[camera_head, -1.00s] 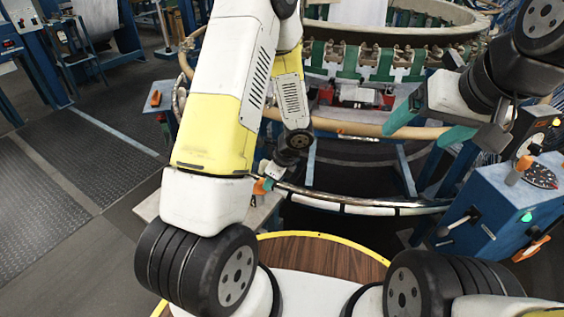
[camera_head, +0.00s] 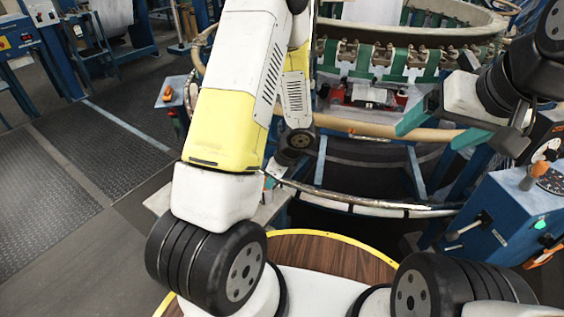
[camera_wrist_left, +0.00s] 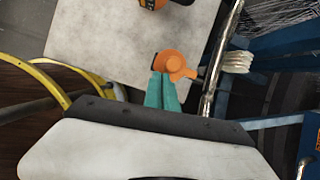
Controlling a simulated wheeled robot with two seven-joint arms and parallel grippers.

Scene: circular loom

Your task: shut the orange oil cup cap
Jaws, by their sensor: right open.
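The orange oil cup cap (camera_wrist_left: 168,64) shows in the left wrist view, round with a smaller orange part at its right, over a pale worn surface. Whether it is open or shut is unclear. My left gripper (camera_wrist_left: 161,78) has its two teal fingers side by side, shut, with the tips at the cap's lower edge; whether they touch it I cannot tell. In the head view my left arm hides the cap and nearly all of that gripper. My right gripper (camera_head: 436,131) is open and empty, its teal fingers wide apart near the loom ring.
A pale table (camera_wrist_left: 95,38) carries another orange and black object (camera_wrist_left: 152,4) at the top edge. A metal rail (camera_wrist_left: 213,78) runs just right of the cap. The round loom (camera_head: 390,28) stands behind. A blue control box (camera_head: 510,222) stands at right.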

